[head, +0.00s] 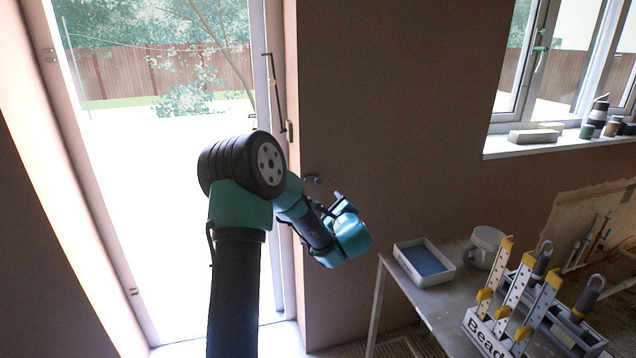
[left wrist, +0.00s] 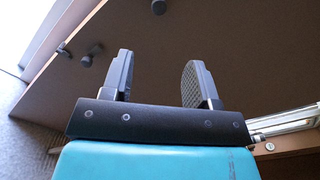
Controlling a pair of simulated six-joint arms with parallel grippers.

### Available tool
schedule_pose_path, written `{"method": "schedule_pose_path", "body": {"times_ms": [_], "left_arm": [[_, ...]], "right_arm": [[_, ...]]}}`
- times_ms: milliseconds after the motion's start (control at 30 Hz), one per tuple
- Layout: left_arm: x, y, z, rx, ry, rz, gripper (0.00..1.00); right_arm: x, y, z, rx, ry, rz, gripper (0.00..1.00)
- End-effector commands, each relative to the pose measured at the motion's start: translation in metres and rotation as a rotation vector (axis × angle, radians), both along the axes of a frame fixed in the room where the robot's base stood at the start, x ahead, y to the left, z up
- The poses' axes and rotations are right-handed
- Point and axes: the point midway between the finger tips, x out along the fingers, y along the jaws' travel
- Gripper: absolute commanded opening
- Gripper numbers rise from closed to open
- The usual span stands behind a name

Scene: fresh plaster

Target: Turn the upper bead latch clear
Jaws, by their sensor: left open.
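A small dark latch (head: 312,179) sticks out of the brown wall beside the tall glazed opening. I cannot tell for certain whether it is the upper bead latch. My left gripper (head: 328,203) is just below and right of it, apart from it. In the left wrist view my left gripper (left wrist: 160,70) is open, with nothing between its fingers. My right gripper is in neither view.
A work table (head: 432,296) stands at the right with a blue-lined tray (head: 425,262), a white mug (head: 486,245) and a rack labelled "Bead" (head: 485,335). A window sill (head: 520,147) holds several containers.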

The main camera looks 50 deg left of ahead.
Motion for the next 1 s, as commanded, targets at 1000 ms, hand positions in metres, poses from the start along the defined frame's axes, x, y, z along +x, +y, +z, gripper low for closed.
{"method": "schedule_pose_path", "body": {"times_ms": [1000], "left_arm": [[0.058,0.116,-0.001,-0.002,0.001,0.002,0.54]], "right_arm": [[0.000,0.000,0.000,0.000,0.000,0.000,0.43]]}}
